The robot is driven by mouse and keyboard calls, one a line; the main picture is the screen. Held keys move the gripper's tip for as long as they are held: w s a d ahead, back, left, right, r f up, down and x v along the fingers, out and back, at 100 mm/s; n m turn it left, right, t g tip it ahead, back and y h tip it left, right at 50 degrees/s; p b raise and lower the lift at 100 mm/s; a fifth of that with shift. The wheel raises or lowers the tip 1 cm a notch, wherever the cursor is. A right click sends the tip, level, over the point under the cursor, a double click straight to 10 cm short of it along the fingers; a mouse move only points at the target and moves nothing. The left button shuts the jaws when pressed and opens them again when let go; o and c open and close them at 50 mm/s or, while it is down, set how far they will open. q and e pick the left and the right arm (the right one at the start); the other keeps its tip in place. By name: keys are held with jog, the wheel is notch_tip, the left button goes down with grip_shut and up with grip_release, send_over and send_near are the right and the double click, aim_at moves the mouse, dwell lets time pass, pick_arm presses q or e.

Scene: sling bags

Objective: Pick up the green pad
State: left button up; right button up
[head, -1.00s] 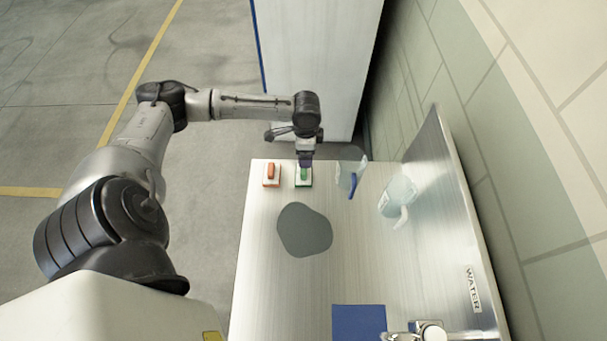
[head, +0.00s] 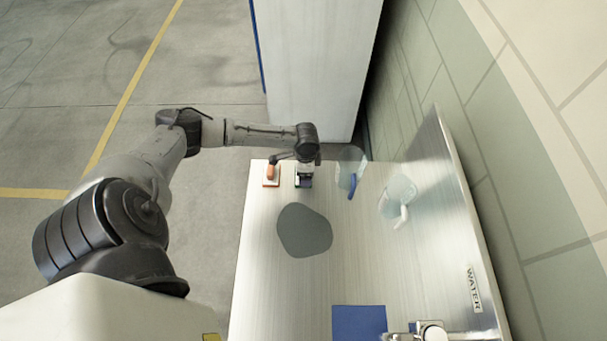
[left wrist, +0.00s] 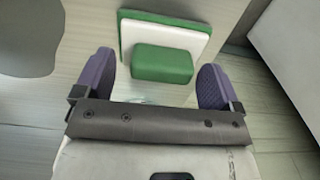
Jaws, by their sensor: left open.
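The green pad (left wrist: 162,63) is a green and white block with a raised green grip on top. In the left wrist view it lies between the two purple fingertips of my left gripper (left wrist: 155,80), a gap showing on each side. In the head view my left gripper (head: 304,180) is over the pad and hides nearly all of it, on the far end of the metal counter (head: 262,290). My left gripper is open and holds nothing. My right gripper is not in view.
An orange pad (head: 271,175) stands close left of the gripper. Two clear jugs, one with a blue handle (head: 352,182) and one with a white handle (head: 402,216), stand to the right. A grey flat patch (head: 304,231) and a blue square (head: 358,322) lie nearer.

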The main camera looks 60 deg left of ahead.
pick_arm(q)
jog(key=shift+f, duration=0.35)
jog(key=c, duration=1)
